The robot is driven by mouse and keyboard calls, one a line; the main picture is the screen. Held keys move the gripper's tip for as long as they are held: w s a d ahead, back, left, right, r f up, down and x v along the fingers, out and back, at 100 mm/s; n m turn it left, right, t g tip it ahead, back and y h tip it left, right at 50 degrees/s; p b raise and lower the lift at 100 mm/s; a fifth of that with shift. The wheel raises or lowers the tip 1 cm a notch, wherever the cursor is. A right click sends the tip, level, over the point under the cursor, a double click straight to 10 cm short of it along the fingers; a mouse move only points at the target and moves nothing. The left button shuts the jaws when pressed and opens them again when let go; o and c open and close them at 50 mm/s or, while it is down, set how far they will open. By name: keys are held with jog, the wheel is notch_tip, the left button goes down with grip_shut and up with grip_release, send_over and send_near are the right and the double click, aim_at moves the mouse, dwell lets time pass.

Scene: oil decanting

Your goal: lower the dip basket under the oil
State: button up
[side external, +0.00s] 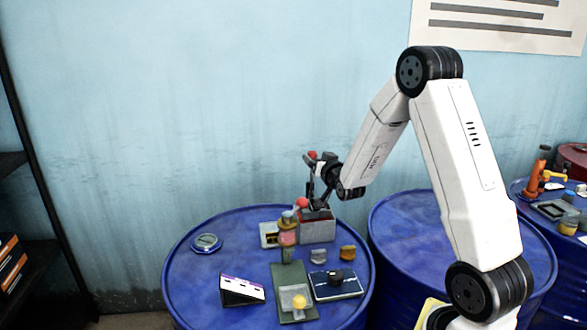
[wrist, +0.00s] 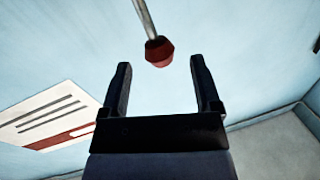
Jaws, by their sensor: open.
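A grey box-shaped tank (side external: 318,230) with a reddish rim stands toward the back right of the blue drum top. Its inside, any oil and any basket are too small or hidden to make out. A red knob on a thin metal rod (wrist: 158,50) shows in the wrist view, in line with the gap between my fingers. I cannot tell how far beyond the fingertips it is. My gripper (wrist: 160,72) is open, with nothing clamped. In the side view my gripper (side external: 320,170) is above the tank, beside a small red piece.
A green stand with a pinkish glass column (side external: 288,235) is close left of the tank. A purple-white box (side external: 242,291), a blue tray (side external: 337,284), small blocks and a round dish (side external: 206,243) share the drum top. Another blue drum (side external: 410,225) stands at right.

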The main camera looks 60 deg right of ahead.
jog(key=shift+x, duration=2.7)
grip_shut()
